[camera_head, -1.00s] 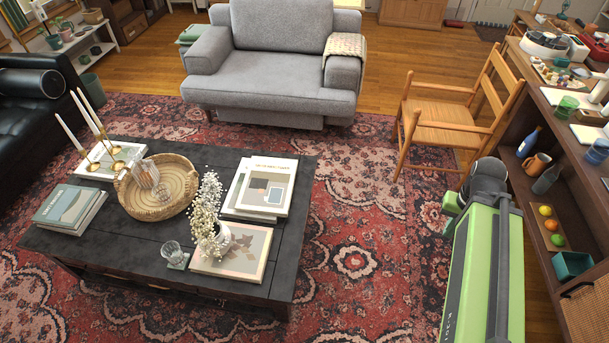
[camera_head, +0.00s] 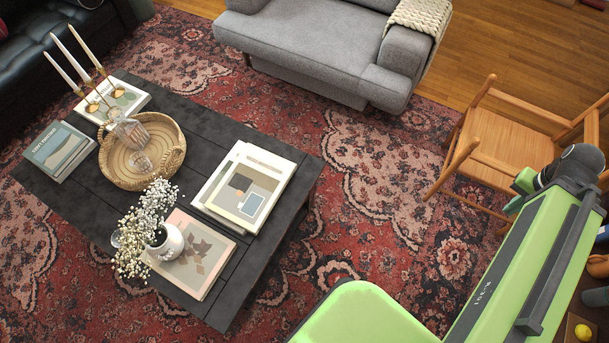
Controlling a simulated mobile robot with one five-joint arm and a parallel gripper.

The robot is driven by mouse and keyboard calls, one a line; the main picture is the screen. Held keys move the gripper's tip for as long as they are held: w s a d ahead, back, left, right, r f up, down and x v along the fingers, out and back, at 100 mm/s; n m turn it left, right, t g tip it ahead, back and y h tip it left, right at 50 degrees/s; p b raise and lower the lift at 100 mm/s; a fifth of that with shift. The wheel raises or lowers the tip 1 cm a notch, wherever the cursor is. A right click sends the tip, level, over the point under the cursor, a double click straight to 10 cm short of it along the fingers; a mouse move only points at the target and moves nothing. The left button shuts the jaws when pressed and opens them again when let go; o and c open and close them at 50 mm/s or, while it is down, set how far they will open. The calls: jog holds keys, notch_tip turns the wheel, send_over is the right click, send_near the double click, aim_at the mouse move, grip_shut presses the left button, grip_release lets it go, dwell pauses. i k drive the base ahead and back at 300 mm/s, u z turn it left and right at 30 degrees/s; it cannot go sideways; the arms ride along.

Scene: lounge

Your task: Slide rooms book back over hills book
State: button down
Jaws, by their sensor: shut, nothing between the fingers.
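A white book with tan and dark squares on its cover (camera_head: 257,186), likely the rooms book, lies on top of a stack on the dark coffee table (camera_head: 110,205). A pale book below it (camera_head: 213,176) shows only along the left side, so the two are not flush; it may be the hills book, but its cover is hidden. The titles are too small to read. My green arm is at the right, well apart from the books. No gripper fingers can be seen.
A round tray (camera_head: 112,170) holds glassware. More books and candles are at the table's far left. A wooden chair (camera_head: 512,143) and grey armchair (camera_head: 325,50) stand nearby; rug between is open.

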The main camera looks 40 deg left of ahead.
aim_at(246, 195)
jog(key=u, duration=0.2)
jog(key=i, duration=0.1)
jog(key=u, duration=0.95)
jog(key=k, duration=0.1)
jog(key=u, duration=2.95)
jog(key=k, duration=0.55)
jog(key=z, duration=0.3)
jog(key=i, duration=0.55)
jog(key=u, duration=0.3)
